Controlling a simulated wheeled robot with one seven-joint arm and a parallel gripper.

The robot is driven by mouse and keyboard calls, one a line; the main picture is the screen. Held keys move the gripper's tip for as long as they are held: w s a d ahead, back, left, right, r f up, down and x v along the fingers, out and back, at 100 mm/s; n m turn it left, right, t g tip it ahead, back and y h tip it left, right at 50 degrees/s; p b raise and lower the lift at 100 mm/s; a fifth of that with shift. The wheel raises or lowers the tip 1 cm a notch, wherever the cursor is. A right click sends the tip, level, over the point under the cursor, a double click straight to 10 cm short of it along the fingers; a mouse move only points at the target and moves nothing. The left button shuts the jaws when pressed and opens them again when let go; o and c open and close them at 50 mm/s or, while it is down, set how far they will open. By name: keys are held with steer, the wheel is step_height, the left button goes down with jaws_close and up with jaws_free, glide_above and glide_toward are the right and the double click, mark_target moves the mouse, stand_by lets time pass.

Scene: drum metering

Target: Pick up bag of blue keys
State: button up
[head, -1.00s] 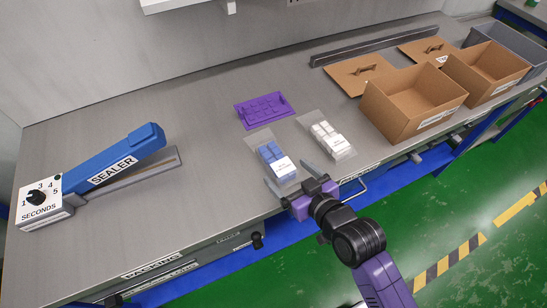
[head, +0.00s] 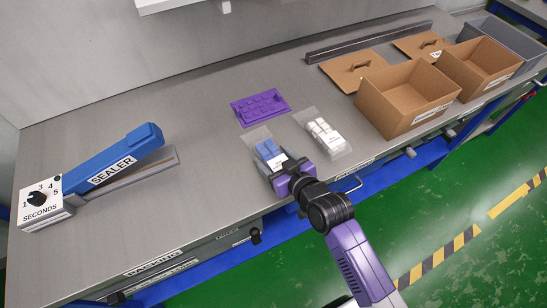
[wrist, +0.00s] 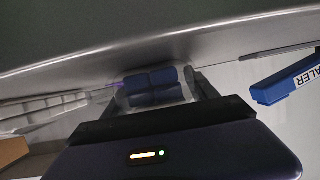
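The bag of blue keys (head: 268,149) lies on the grey workbench, a clear bag with blue blocks and a white label. My gripper (head: 277,160) is over the near end of this bag and partly hides its label. In the wrist view the blue keys (wrist: 153,86) show between the two fingers of my gripper (wrist: 158,92). The fingers are apart, one on each side of the bag, and look open. I cannot tell whether they touch it.
A bag of white keys (head: 323,134) lies close to the right. A purple tray (head: 260,107) lies behind. The blue sealer (head: 125,155) is at the left, and open cardboard boxes (head: 405,98) stand at the right.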

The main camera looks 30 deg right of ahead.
steer(key=c, duration=1.1)
steer(key=shift+o, duration=0.2)
